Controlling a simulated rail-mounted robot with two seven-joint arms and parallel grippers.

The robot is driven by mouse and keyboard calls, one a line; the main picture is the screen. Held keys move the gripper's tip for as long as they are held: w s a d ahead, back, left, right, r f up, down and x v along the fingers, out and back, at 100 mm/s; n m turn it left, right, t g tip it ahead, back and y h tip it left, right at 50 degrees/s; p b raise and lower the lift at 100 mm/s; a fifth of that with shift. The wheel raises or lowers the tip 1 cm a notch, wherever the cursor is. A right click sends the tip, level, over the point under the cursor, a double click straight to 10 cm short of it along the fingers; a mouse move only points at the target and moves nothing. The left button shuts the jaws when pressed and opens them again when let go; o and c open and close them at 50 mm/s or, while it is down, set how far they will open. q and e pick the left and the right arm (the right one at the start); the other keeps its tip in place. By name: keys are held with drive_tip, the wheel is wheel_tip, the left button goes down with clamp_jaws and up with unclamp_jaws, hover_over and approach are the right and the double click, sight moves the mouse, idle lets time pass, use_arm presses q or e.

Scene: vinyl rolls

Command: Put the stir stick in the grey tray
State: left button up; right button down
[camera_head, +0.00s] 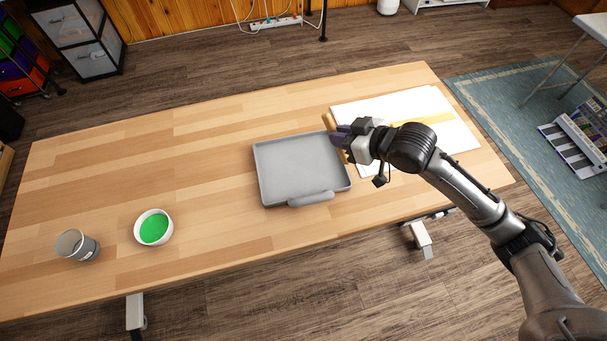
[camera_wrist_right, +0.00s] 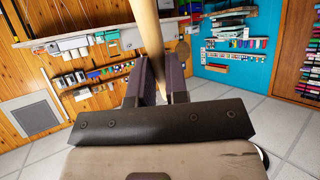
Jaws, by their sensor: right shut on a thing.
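The grey tray (camera_head: 270,185) lies near the middle of the wooden table. My right gripper (camera_head: 341,136) is at the tray's upper right corner, between the tray and the white sheet. It is shut on the stir stick (camera_head: 327,122), a pale wooden stick that the gripper partly hides. In the right wrist view the stick (camera_wrist_right: 149,40) stands up between the two fingers (camera_wrist_right: 160,82) and runs out of the top of the picture. I cannot tell how high the stick is above the table. My left gripper is not in view.
A white sheet (camera_head: 440,135) with a yellow stripe lies right of the tray. A white bowl of green paint (camera_head: 153,229) and a grey cup (camera_head: 76,244) stand at the left. A grey rounded piece (camera_head: 311,198) is at the tray's front edge. The table's upper left is clear.

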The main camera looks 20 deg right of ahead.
drive_tip(key=shift+n+g+y, duration=0.4)
drive_tip(key=shift+n+y, duration=0.2)
drive_tip(key=w+a+f, duration=0.2)
drive_tip(key=f, duration=0.2)
drive_tip(key=w+a+f+p, duration=0.1)
drive_tip(key=w+a+f, duration=0.1)
drive_tip(key=f, duration=0.3)
drive_tip(key=w+a+f, duration=0.2)
drive_tip(key=w+f, duration=0.2)
drive_tip(key=shift+w+f, duration=0.15)
drive_tip(key=shift+f, duration=0.05)
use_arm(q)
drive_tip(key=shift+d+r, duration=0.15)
use_arm(e)
drive_tip(key=shift+f, duration=0.15)
drive_tip(key=c, duration=1.1)
unclamp_jaws()
